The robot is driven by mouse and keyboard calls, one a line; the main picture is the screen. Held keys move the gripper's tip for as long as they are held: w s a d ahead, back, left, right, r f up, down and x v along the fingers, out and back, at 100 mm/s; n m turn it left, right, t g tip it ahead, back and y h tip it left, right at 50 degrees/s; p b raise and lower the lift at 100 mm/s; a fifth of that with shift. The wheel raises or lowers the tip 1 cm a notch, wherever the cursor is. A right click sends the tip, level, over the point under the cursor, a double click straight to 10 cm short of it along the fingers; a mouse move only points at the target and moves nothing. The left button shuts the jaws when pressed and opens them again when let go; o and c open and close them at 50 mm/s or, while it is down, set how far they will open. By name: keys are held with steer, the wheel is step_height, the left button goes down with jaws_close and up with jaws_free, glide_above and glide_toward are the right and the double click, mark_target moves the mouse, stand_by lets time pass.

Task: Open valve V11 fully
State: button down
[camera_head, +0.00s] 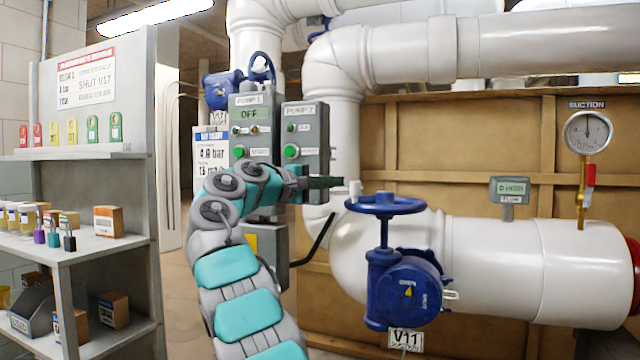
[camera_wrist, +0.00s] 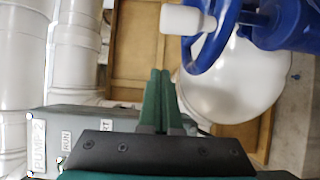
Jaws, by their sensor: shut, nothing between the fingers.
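Valve V11 has a blue handwheel (camera_head: 385,208) lying level on top of a blue valve body (camera_head: 405,290). A white tag reading V11 (camera_head: 405,341) hangs below it. A white spinner knob (camera_head: 355,188) stands on the left side of the wheel rim. My gripper (camera_head: 341,182) is shut and empty, just left of the knob and apart from it. In the wrist view, the green fingers (camera_wrist: 160,75) are pressed together. The wheel (camera_wrist: 213,45) and white knob (camera_wrist: 187,19) show above and right of them.
Pump control boxes (camera_head: 303,125) stand close behind my arm. Large white pipes (camera_head: 490,255) run behind and right of the valve. A suction gauge (camera_head: 587,132) and flow display (camera_head: 509,188) are at right. A shelf (camera_head: 95,250) with padlocks and boxes stands left.

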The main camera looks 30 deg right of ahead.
steer(key=shift+s+a+b, duration=0.15)
steer(key=shift+s+b, duration=0.1)
steer(key=shift+s, duration=0.75)
steer(key=shift+s+a+b, duration=0.1)
steer(key=shift+s+b, duration=0.15)
steer(key=shift+s, duration=0.7)
steer(key=shift+s, duration=0.2)
steer(key=shift+s+n+t+b, duration=0.2)
steer(key=shift+n+t+b, duration=0.15)
steer(key=shift+t, duration=0.15)
steer(key=shift+s+t, duration=0.15)
steer(key=shift+t, duration=0.15)
